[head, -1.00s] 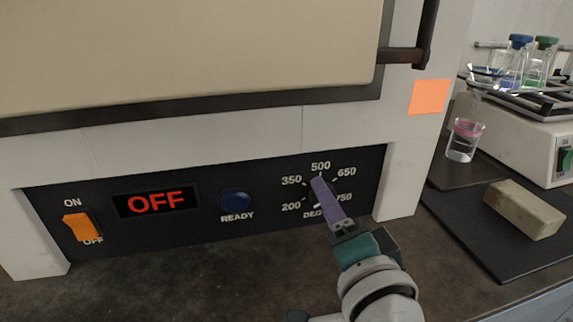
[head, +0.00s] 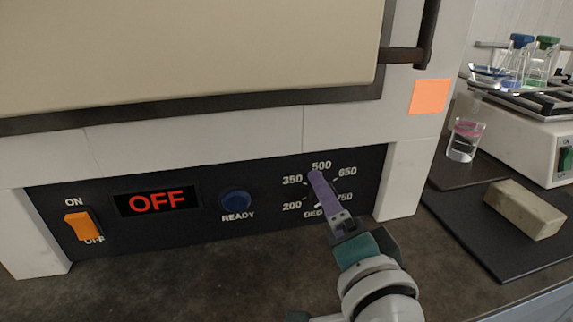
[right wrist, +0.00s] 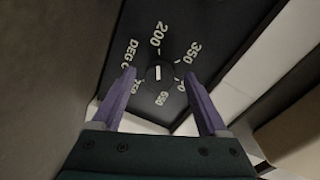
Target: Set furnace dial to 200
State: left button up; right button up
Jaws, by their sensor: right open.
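The furnace dial (right wrist: 160,73) is a small dark round knob with a white mark, ringed by the numbers 200, 350, 500, 650 and 750. The mark lies roughly along the line between 200 and 650; I cannot tell which end is the pointer. My right gripper (right wrist: 159,73) has its two purple fingers open, one on each side of the dial in the right wrist view, with gaps visible. In the head view my right gripper (head: 316,176) covers the dial. My left gripper is not in view.
The furnace panel (head: 100,240) carries an orange switch (head: 82,226), a display (head: 157,202) reading OFF and a blue READY button (head: 236,201). A door handle (head: 405,55) is above right. A beige block (head: 523,210) and a beaker (head: 465,142) stand on the right.

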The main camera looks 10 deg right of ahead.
jog(key=s, duration=0.3)
jog(key=s+p, duration=0.1)
jog(key=s, duration=0.6)
jog(key=shift+r+p, duration=0.3)
jog(key=shift+p, duration=0.05)
jog(key=s+a+r+n+g+y+p, duration=0.35)
jog(key=r+n+g+p, duration=0.25)
jog(key=r+n+p, duration=0.3)
jog(key=s+d+r+n+g+h+p, duration=0.3)
jog(key=s+d+r+n+g+p, duration=0.5)
jog(key=s, duration=0.4)
notch_tip(320, 180, up, 37)
jog(key=d+m+p, duration=0.1)
jog(key=p, duration=3.6)
jog(key=shift+f, duration=0.2)
